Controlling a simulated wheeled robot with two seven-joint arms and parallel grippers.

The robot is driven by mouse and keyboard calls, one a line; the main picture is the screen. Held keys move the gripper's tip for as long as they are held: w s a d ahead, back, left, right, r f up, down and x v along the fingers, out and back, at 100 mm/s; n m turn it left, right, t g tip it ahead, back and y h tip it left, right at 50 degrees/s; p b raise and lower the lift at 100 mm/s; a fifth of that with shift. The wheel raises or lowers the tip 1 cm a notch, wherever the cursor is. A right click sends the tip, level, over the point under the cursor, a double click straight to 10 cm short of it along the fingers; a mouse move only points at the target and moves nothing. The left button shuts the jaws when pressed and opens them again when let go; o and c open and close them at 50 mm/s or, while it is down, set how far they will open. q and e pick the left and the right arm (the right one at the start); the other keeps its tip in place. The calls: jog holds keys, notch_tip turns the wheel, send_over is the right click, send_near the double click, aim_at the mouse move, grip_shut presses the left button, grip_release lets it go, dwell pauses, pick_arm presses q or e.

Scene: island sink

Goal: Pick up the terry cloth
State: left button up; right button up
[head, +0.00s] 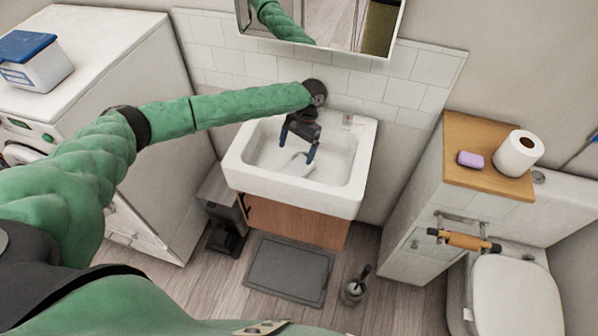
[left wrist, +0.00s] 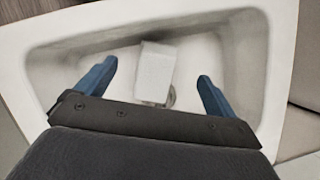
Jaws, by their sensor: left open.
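A pale, whitish piece that looks like the terry cloth (head: 298,165) lies in the basin of the white sink (head: 341,199). In the left wrist view it is a light grey-white, roughly rectangular shape (left wrist: 154,72), with its near end close to the gripper body. My left gripper (head: 297,151) is over the basin, pointing down, with its blue fingers apart. In the left wrist view the cloth shows between the two fingers (left wrist: 157,70), with a gap on each side. I cannot tell the height left between fingertips and cloth. My right gripper is not in view.
The sink's raised rim surrounds the gripper, and a tiled wall (head: 345,80) with a mirror (head: 335,25) stands behind. A washing machine (head: 100,60) is at left. A cabinet at right bears a purple soap (head: 471,159) and a toilet roll (head: 518,154).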

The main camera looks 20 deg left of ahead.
aim_at(291, 173)
pick_arm(q)
notch_tip(291, 173, down, 4)
jog(key=b, duration=0.2)
jog(key=shift+w+r+b, duration=0.1)
jog(key=shift+r+b, duration=0.15)
jog(key=shift+b, duration=0.15)
jog(key=shift+f, duration=0.25)
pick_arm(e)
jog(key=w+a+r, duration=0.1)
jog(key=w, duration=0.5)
pick_arm(q)
jog(key=shift+p+x, duration=0.6)
jog(key=shift+x, duration=0.6)
jog(key=p+x, duration=0.1)
jog(key=x, duration=0.1)
jog(key=p+x, duration=0.1)
jog(key=shift+s+a+f+p, duration=0.15)
jog(key=shift+s+f+p, duration=0.1)
jog(key=shift+s+p, duration=0.15)
jog(key=shift+s+a+f, duration=0.1)
jog(key=shift+s+f, duration=0.1)
jog(key=shift+f, duration=0.5)
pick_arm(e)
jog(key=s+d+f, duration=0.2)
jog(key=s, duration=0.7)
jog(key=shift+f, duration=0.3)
pick_arm(q)
jog(key=c, duration=1.1)
jog(key=shift+o, duration=0.2)
jog(key=shift+r, duration=0.15)
